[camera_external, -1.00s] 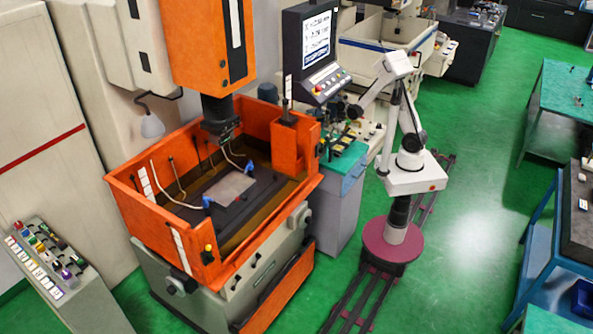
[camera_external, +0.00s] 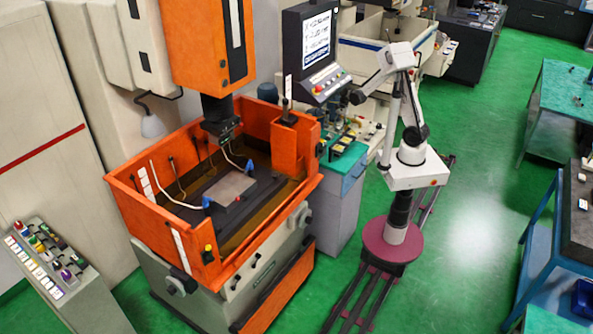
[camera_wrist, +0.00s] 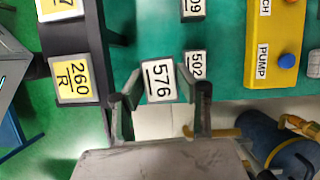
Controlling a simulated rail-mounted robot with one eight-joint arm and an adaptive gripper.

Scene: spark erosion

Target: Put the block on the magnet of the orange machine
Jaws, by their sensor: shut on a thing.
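My gripper (camera_wrist: 161,100) is shut on a small block (camera_wrist: 158,80) with a white label reading 576, seen in the wrist view. In the external view my gripper (camera_external: 356,98) is above the teal-topped cabinet, right of the orange machine; the block is too small to make out there. The orange machine (camera_external: 180,249) has an open tank. Inside lies a grey flat plate (camera_external: 230,188) on a dark bed, which looks like the magnet. Nothing is seen on this plate.
Other labelled blocks, 260 R (camera_wrist: 73,79) and 502 (camera_wrist: 196,65), are near the held one in the wrist view. A yellow panel (camera_wrist: 262,65) marked PUMP is at right. The monitor (camera_external: 316,40) and orange tank wall (camera_external: 296,152) stand between my gripper and the plate.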

